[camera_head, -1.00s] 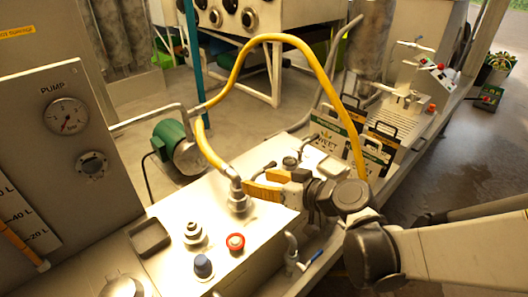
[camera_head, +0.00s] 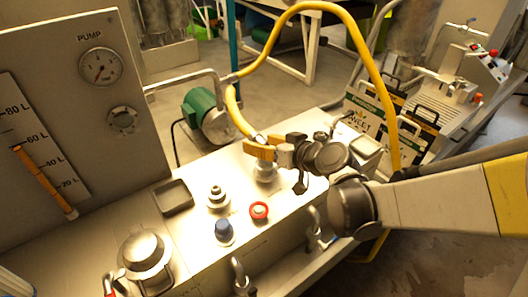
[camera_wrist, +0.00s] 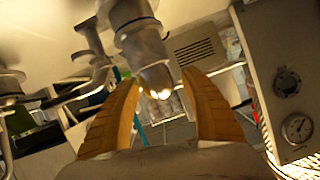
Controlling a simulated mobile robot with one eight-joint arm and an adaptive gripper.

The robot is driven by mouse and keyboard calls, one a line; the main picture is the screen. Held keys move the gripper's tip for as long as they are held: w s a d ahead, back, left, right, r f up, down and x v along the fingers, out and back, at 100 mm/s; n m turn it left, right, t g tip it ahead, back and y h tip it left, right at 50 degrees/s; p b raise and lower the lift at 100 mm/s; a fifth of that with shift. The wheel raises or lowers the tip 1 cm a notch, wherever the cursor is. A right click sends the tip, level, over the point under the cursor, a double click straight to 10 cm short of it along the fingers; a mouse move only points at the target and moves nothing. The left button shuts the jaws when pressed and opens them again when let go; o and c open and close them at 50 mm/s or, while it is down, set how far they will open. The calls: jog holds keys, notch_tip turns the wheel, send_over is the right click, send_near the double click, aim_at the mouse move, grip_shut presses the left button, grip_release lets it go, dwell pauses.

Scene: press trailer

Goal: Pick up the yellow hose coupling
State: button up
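The yellow hose (camera_head: 345,22) arches over the bench and drops to its coupling (camera_head: 258,138). This is a grey metal end above a metal fitting (camera_head: 265,172) on the bench top. My gripper (camera_head: 258,152), with yellow fingers, is level at the coupling and hides its middle. In the wrist view my two ribbed fingers (camera_wrist: 160,85) are spread apart. A grey metal cylinder (camera_wrist: 148,55) shows between them, and I see no finger closed on it. That view appears upside down. Whether the fingers touch the coupling cannot be told.
The gauge panel (camera_head: 75,120) rises at the left. A green pump motor (camera_head: 203,112) sits behind. Black-handled boxes (camera_head: 385,110) stand to the right.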

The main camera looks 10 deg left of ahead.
grip_shut()
jog(key=shift+r, duration=0.1)
